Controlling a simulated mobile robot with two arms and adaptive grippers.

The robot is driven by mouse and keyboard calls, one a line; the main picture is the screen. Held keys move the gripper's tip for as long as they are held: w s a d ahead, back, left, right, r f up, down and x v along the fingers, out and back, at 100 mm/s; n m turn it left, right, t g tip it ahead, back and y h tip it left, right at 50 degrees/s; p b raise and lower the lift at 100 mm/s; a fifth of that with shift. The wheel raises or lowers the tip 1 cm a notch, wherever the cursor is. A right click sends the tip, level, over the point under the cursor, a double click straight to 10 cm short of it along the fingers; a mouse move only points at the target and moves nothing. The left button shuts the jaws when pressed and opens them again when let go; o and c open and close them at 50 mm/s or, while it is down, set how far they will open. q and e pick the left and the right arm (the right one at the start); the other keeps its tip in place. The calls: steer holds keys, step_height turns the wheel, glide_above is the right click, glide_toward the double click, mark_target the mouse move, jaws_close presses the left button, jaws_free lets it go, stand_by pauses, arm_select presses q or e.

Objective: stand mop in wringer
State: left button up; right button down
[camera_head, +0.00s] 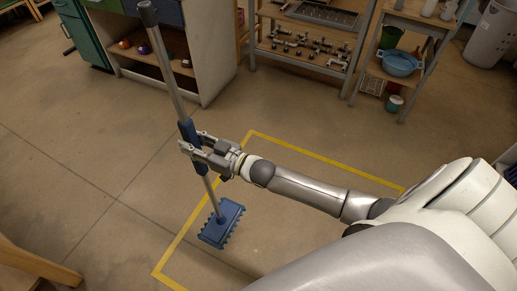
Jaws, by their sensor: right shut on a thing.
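The mop (173,72) has a long grey handle with a dark top end and a blue grip section. My right gripper (190,146) is shut on the handle at the blue section. The mop stands nearly upright, tilted with its top towards the upper left. Its blue rectangular head (222,222) is at the bottom, over the left edge of the yellow floor outline; I cannot tell whether it touches the floor. No wringer shows in this view. My left gripper is not in view.
A yellow taped outline (312,158) marks the floor, partly hidden by my right arm. A cabinet (208,45), a shelf with pipe fittings (312,50) and a stand with a blue basin (399,63) line the back. A wooden edge (35,265) is at lower left. The floor at left is clear.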

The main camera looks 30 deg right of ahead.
step_height(320, 180, up, 3)
steer(key=shift+f+p, duration=0.1)
steer(key=shift+p, duration=0.6)
